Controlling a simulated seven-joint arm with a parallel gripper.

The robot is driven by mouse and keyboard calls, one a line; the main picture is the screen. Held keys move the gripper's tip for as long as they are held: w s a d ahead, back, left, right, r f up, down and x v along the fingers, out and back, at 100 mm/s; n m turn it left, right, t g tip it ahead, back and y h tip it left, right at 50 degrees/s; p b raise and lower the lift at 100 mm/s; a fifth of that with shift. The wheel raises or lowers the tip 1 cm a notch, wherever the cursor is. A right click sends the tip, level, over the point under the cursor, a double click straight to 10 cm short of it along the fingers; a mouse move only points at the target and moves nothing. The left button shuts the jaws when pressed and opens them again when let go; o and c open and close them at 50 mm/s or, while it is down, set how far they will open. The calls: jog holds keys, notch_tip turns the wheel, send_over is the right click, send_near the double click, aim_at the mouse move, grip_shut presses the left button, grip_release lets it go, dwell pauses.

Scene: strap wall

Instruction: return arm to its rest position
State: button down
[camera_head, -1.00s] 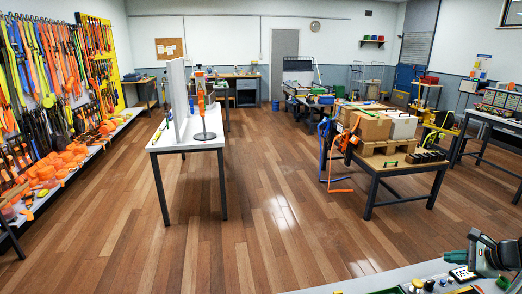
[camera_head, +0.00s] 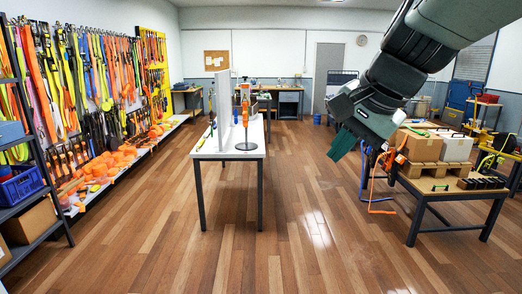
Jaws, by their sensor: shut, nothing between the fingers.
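My arm comes in from the top right of the head view. My gripper (camera_head: 342,144) hangs at its end, its green fingers pointing down and left, together and empty. It is in the air and appears in front of the left end of the table with the boxes. It holds nothing and no contact with anything shows. My arm hides part of the back wall and the far right of the room.
A white table (camera_head: 253,151) with an upright panel and an orange tool stands left of centre. A table (camera_head: 455,197) with cardboard boxes (camera_head: 423,146) stands at right. A wall of straps (camera_head: 85,75) and a shelf rack (camera_head: 38,210) line the left. The wooden floor between is clear.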

jog(key=s+a+n, duration=0.3)
jog(key=s+a, duration=0.2)
jog(key=s, duration=0.4)
jog(key=s+d+f+n+h, duration=0.2)
jog(key=s+f+n, duration=0.3)
jog(key=s, duration=0.4)
jog(key=shift+n+h, duration=0.4)
